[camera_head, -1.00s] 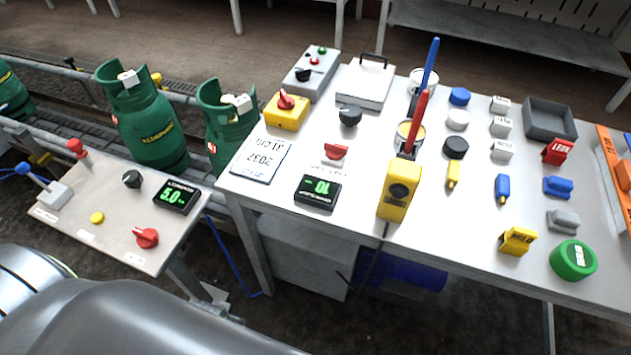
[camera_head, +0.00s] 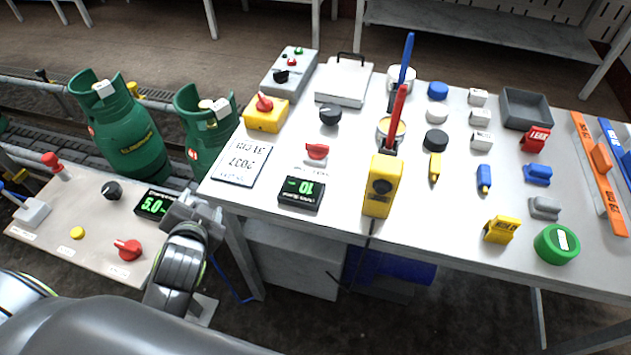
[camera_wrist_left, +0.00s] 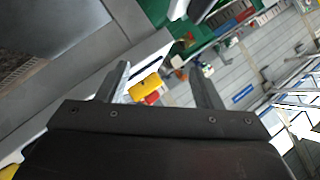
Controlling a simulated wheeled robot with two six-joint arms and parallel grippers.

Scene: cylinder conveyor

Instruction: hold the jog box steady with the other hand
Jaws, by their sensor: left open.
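The yellow box with a black dial and a cable hanging from it, which I take for the jog box (camera_head: 378,200), stands upright at the front edge of the white table. My left gripper (camera_head: 205,212) is low at the table's left front corner, left of the jog box and well apart from it. It is open in the left wrist view (camera_wrist_left: 161,85), with nothing between its fingers. A yellow object (camera_wrist_left: 146,88) shows beyond the fingers there; I cannot tell which one. My right gripper is in neither view.
Red and blue sticks (camera_head: 398,110) rise behind the jog box.

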